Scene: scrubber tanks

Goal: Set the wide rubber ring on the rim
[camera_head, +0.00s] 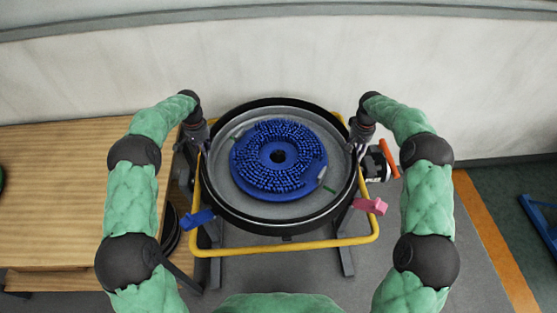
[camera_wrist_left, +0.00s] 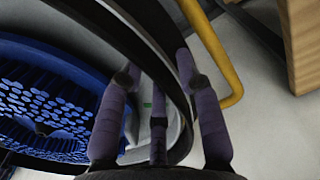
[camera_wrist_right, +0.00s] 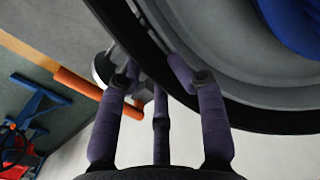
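The wide rubber ring (camera_head: 272,102) is a broad black band lying level around the top of the round grey tank (camera_head: 338,150). It also shows in the left wrist view (camera_wrist_left: 135,35) and the right wrist view (camera_wrist_right: 125,32). My left gripper (camera_head: 205,146) is shut on the ring's left side, fingers on both sides of its wall. My right gripper (camera_head: 357,147) is shut on its right side in the same way. The ring covers most of the rim, so I cannot tell whether it touches the rim or hangs just above it.
A blue bristled disc (camera_head: 292,185) lies inside the tank. A yellow tube frame (camera_head: 290,246) surrounds the tank, with a blue handle (camera_head: 197,219) and pink handle (camera_head: 370,206) in front. An orange-handled valve (camera_head: 389,158) is at right. A wooden bench (camera_head: 55,190) stands left.

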